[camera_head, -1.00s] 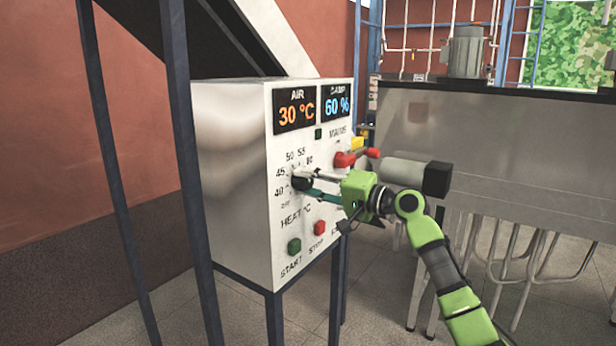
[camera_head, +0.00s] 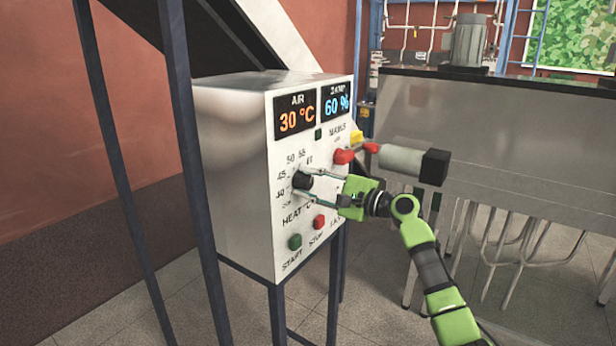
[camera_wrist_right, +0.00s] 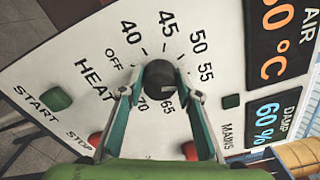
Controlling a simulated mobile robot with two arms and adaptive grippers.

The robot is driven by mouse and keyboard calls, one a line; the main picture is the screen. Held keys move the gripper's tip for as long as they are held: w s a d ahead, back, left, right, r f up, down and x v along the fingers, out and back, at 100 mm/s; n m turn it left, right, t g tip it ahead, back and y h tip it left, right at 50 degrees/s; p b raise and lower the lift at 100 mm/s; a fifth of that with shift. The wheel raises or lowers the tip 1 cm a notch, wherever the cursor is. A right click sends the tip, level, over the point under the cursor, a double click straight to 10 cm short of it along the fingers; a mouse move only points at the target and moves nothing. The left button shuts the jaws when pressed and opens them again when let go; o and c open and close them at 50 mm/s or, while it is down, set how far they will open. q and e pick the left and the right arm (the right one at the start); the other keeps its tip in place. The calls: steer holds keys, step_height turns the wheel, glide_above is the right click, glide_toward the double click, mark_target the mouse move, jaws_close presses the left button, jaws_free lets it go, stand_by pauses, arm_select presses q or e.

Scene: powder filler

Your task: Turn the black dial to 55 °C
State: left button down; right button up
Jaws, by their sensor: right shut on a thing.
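The black dial (camera_head: 302,180) is on the front of the white control panel (camera_head: 283,243), above the word HEAT. My right gripper (camera_wrist_right: 160,84) is shut on the dial, with one finger on each side of it. In the head view the right gripper (camera_head: 306,184) reaches it from the right. In the wrist view the dial (camera_wrist_right: 159,72) shows a small pale mark on its lower right side; I cannot tell the exact setting. The number 55 stands to its right, and the fingers partly hide the lower scale. The air display (camera_head: 295,109) reads 30 °C. My left gripper is out of view.
A red mains switch (camera_head: 344,156) sticks out above my right gripper. A green START button (camera_head: 295,241) and a red STOP button (camera_head: 319,221) sit below the dial. A large steel tank (camera_head: 500,135) stands to the right.

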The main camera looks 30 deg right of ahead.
steer(key=shift+m, duration=0.5)
steer(key=o, duration=1.1)
steer(key=shift+o, duration=0.2)
steer(key=shift+d, duration=0.1)
steer(key=shift+s+f, duration=0.1)
steer(key=v, duration=1.1)
steer(key=shift+s+d, duration=0.15)
steer(key=shift+s, duration=0.2)
